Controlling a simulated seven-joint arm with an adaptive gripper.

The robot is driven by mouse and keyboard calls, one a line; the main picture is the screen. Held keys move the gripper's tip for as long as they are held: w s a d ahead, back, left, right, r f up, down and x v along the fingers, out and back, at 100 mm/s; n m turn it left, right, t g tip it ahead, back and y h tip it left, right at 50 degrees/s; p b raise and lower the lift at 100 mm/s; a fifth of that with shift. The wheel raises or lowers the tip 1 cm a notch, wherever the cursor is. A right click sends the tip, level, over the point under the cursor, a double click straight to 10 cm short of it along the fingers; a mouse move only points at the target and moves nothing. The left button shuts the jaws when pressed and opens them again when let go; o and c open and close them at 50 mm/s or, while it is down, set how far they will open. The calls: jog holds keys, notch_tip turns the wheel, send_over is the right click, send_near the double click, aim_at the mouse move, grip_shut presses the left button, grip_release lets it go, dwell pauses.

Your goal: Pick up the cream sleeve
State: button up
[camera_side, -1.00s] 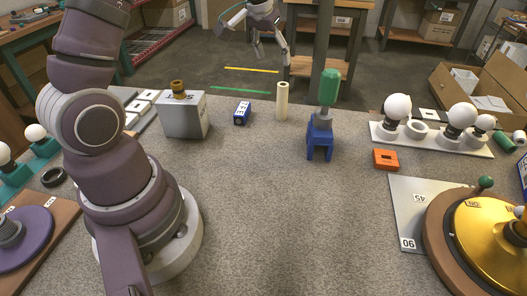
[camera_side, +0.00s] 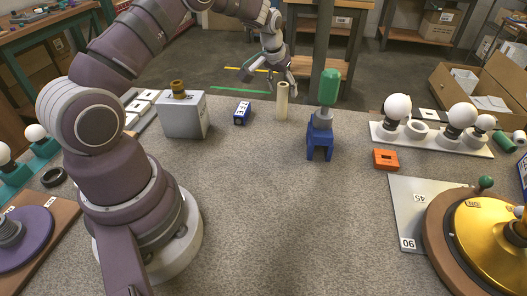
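The cream sleeve (camera_side: 283,103) is a thin upright tube standing near the far edge of the table, right of the small blue box. My gripper (camera_side: 270,82) is above and around the sleeve's upper end in the picture, with its fingers spread apart. One finger reaches down at the right, close to the sleeve's top, and the other points out to the left. The gripper is open and holds nothing. I cannot tell whether a finger touches the sleeve.
A blue stand with a green-topped tool (camera_side: 328,95) is to the right. An orange block (camera_side: 386,159) lies farther right. The table's middle is clear.

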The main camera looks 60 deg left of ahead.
grip_shut()
jog(key=shift+r, duration=0.15)
